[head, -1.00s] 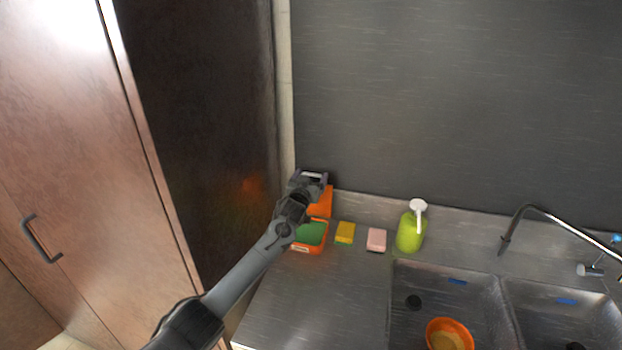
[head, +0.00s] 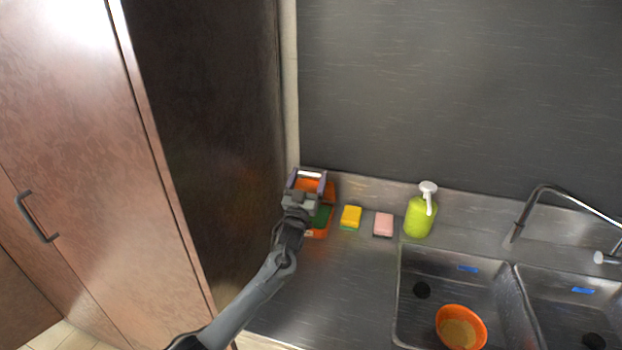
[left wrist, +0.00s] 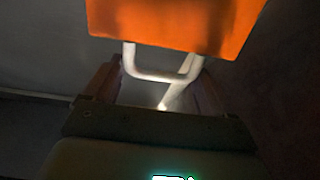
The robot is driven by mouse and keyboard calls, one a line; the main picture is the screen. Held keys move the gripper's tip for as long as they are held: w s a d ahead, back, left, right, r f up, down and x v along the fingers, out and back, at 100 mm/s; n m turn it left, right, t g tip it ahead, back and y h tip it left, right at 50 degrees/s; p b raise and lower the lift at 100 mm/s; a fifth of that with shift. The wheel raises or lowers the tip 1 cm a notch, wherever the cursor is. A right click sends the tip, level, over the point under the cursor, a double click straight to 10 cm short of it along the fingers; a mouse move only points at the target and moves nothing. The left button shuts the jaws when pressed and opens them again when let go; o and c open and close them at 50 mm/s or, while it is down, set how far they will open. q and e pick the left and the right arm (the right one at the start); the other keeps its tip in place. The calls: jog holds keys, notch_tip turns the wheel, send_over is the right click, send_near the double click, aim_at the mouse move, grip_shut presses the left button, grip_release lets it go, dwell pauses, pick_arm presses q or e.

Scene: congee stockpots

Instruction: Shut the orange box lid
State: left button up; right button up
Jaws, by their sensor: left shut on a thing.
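The orange box (head: 318,234) stands at the back left corner of the counter, with green contents partly showing inside. Its orange lid (head: 330,191) is raised at the back and partly hidden by my left gripper (head: 308,180). The lid fills the top of the left wrist view (left wrist: 180,22). A pale U-shaped handle (left wrist: 160,77) hangs from the lid between the fingers of my left gripper (left wrist: 158,85), which is shut on it. The exact finger contact is dark and hard to see. My right gripper is not in view.
A yellow sponge (head: 351,215), a pink sponge (head: 383,224) and a green soap bottle (head: 419,216) stand right of the box. A double sink (head: 440,262) holds an orange bowl (head: 478,313). A dark cabinet wall (head: 205,130) is close on the left. The front counter is clear.

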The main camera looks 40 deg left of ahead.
pick_arm(q)
jog(key=shift+s+d+f+t, duration=0.3)
jog(key=shift+s+d+f, duration=0.05)
jog(key=shift+s+f, duration=0.2)
jog(key=shift+s+d+f, duration=0.1)
jog(key=shift+s+f, duration=0.15)
jog(key=shift+f, duration=0.05)
jog(key=o, duration=1.1)
jog(key=shift+o, duration=0.7)
jog(key=shift+d+f, duration=0.1)
jog(key=shift+s, duration=0.1)
